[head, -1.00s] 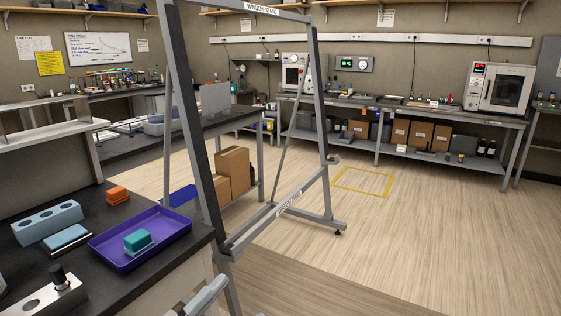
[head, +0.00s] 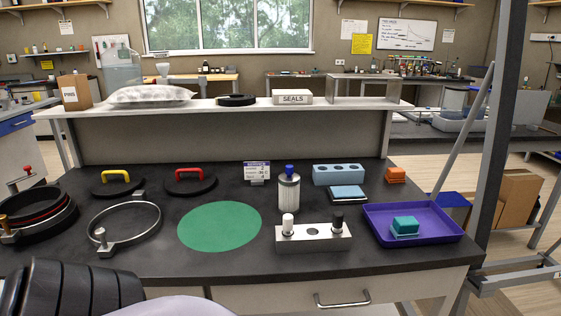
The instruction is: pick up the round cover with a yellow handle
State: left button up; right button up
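The round black cover with a yellow handle (head: 117,183) lies flat on the dark bench, towards the back left. Its handle stands up in an arch on top. A similar round black cover with a red handle (head: 190,182) lies just to its right. Neither of my grippers shows. A dark ribbed part and a pale rounded part at the bottom left look like parts of my own body.
In front of the covers are a metal clamp ring (head: 124,223), a black ring-shaped port (head: 37,216) and a green round mat (head: 219,226). A filter cylinder (head: 289,192), metal block (head: 313,238) and purple tray (head: 447,234) stand to the right. A raised shelf (head: 230,109) runs behind.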

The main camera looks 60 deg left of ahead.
aim_at(117, 182)
jog(key=u, duration=2.8)
jog(key=k+j+z, duration=0.1)
jog(key=j+z, duration=0.35)
jog(key=k+j+z, duration=0.2)
jog(key=j+z, duration=0.25)
